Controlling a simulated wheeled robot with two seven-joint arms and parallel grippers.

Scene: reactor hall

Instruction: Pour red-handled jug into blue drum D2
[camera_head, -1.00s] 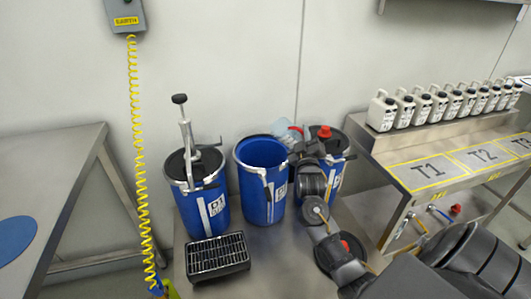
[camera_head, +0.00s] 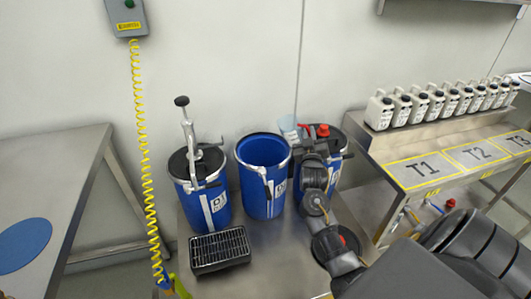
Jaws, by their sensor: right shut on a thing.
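The blue drum D2 (camera_head: 256,192) is the open-topped middle drum; its label is too small to read surely. The red-handled jug (camera_head: 288,127) is a pale, see-through vessel just above and behind the drum's right rim. Its red handle (camera_head: 305,126) shows at its right. My right gripper (camera_head: 302,142) is shut on the jug, and my wrist hides part of the jug and the gripper's fingers. I cannot tell the jug's exact tilt, and no stream shows. My left gripper is not in view.
Drum D1 (camera_head: 207,207) with a hand pump stands at left. Another blue drum (camera_head: 334,168) with a red cap (camera_head: 323,130) stands behind my right arm. A black grate (camera_head: 219,250) lies in front. White bottles (camera_head: 380,112) line the right bench. A yellow coiled cable (camera_head: 143,150) hangs left.

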